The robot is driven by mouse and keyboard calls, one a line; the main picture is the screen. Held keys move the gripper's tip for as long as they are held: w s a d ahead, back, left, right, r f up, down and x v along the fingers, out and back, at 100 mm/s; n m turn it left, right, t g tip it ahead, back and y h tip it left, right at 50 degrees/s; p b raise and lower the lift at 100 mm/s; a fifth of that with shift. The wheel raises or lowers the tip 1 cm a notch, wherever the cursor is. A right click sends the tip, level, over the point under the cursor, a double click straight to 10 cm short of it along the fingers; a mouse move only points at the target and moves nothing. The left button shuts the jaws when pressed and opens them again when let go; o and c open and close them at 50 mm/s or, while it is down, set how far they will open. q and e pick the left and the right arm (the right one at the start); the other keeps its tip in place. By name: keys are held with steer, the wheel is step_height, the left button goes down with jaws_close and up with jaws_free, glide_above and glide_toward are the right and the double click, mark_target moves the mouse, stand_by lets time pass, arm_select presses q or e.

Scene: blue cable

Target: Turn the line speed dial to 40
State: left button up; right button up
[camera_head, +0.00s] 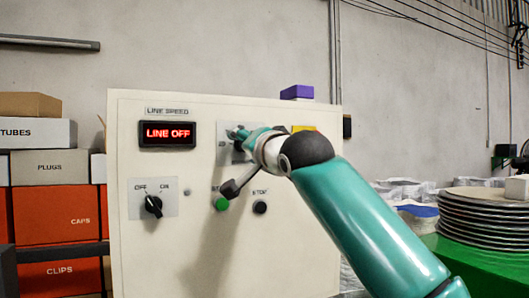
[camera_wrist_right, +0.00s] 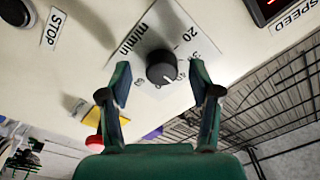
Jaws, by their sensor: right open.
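The line speed dial (camera_wrist_right: 162,67) is a black round knob on a white plate marked m/min in the right wrist view. "20" is readable; other numbers are partly hidden or blurred. A pale pointer line on the knob faces the lower right of that view. My right gripper (camera_wrist_right: 160,72) is open, with one finger on each side of the dial; I cannot tell whether they touch it. In the head view my right gripper (camera_head: 240,137) covers most of the dial. The line speed display (camera_head: 167,134) reads LINE OFF in red. My left gripper is out of view.
The cream panel (camera_head: 125,255) carries an OFF/ON switch (camera_head: 153,205), a green button (camera_head: 222,204) and a black STOP button (camera_head: 260,207). A red button (camera_wrist_right: 94,143) by a yellow plate (camera_wrist_right: 103,96) is near the gripper. Boxes (camera_head: 50,168) stand left, stacked discs (camera_head: 485,220) right.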

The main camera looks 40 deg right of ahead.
steer(key=v, duration=1)
steer(key=shift+s+f, duration=0.2)
steer(key=shift+s, duration=0.05)
